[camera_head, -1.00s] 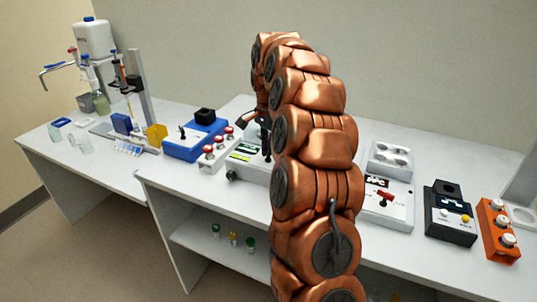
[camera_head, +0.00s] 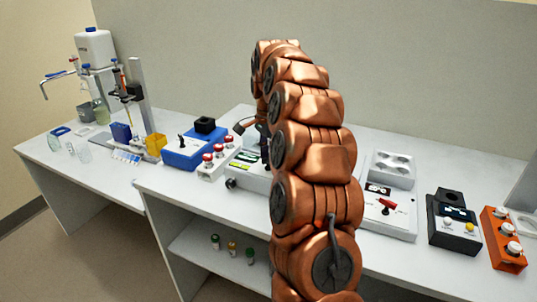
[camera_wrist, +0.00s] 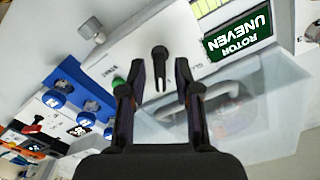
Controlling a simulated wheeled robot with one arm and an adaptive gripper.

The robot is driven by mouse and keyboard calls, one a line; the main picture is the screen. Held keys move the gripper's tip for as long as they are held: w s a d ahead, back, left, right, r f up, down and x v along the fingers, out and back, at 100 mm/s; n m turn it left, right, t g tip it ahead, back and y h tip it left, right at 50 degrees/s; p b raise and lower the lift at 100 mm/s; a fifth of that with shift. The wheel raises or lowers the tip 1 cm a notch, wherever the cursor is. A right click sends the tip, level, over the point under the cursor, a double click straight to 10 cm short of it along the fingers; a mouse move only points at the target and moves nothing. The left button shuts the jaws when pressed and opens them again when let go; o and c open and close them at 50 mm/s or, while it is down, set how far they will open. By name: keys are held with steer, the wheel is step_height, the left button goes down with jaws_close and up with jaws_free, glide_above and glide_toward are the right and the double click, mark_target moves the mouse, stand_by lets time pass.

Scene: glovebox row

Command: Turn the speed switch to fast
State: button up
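My gripper (camera_wrist: 161,68) is open in the wrist view, its two dark fingers on either side of a black forked switch (camera_wrist: 159,54) on a white panel. I see gaps between fingers and switch, and cannot tell its exact depth. A green button (camera_wrist: 118,86) sits by the left finger. A green display (camera_wrist: 238,35) reads "UNEVEN ROTOR" upside down. In the head view this white machine (camera_head: 248,184) is partly behind my arm, and the gripper and switch are mostly hidden.
A clear lid with a handle (camera_wrist: 215,90) lies right of the fingers in the wrist view.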

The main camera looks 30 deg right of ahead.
stand_by(0.3)
steer(key=shift+r, duration=3.7)
steer(key=s+a+n+p, duration=0.2)
steer(key=s+a+n, duration=0.8)
steer(key=s+a, duration=0.55)
steer(key=s+a+f+n, duration=0.2)
steer(key=s+a+f, duration=0.1)
steer(key=s, duration=0.4)
steer(key=s+a+f+n+g, duration=0.1)
steer(key=s+a+f+n, duration=0.1)
steer(key=s, duration=0.6)
steer(key=s+a+f+n, duration=0.3)
steer(key=s+f+n, duration=0.1)
steer(key=s, duration=0.3)
steer(key=shift+s+a+g+p, duration=0.2)
steer(key=shift+a+g+p, duration=0.1)
steer(key=shift+g+p, duration=0.15)
